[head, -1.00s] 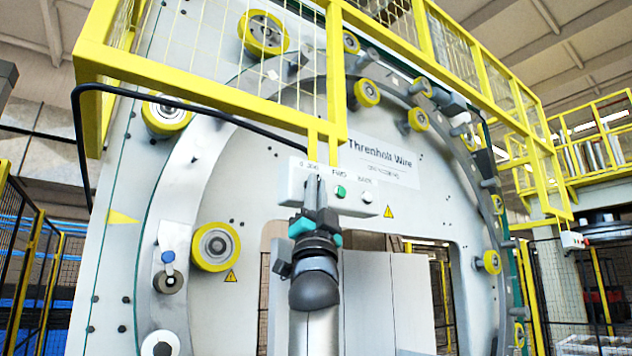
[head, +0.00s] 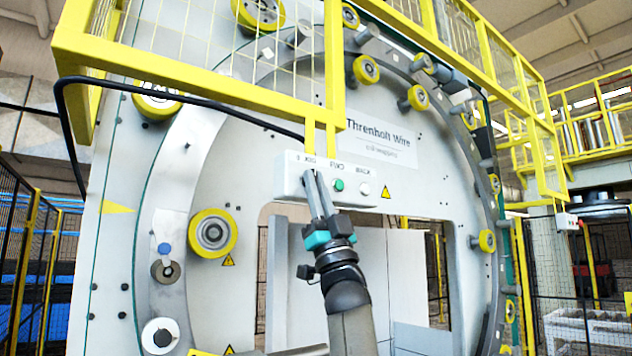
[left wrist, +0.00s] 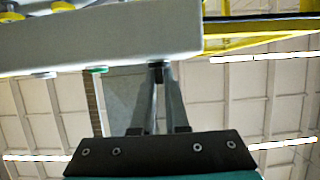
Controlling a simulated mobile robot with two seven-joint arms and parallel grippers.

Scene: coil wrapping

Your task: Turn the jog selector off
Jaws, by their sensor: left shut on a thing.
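The control box (head: 291,174) is a pale panel hanging from the yellow frame in front of the coil wrapper. It carries printed labels, a green button (head: 339,185) and a white button (head: 364,189). My left gripper (head: 312,176) reaches up from below to the left part of the box, under the 0/JOG label. Its two grey fingers come together on the jog selector (left wrist: 156,65), a small dark piece at the box's face in the left wrist view. The fingertips mostly hide the selector, so its angle cannot be told. My right gripper is not in view.
A yellow mesh-railed frame (head: 190,82) stands over the box, with a black cable (head: 185,98) running along it. The wrapper's ring (head: 172,215) with yellow rollers surrounds the box. Below the box there is an opening with grey panels.

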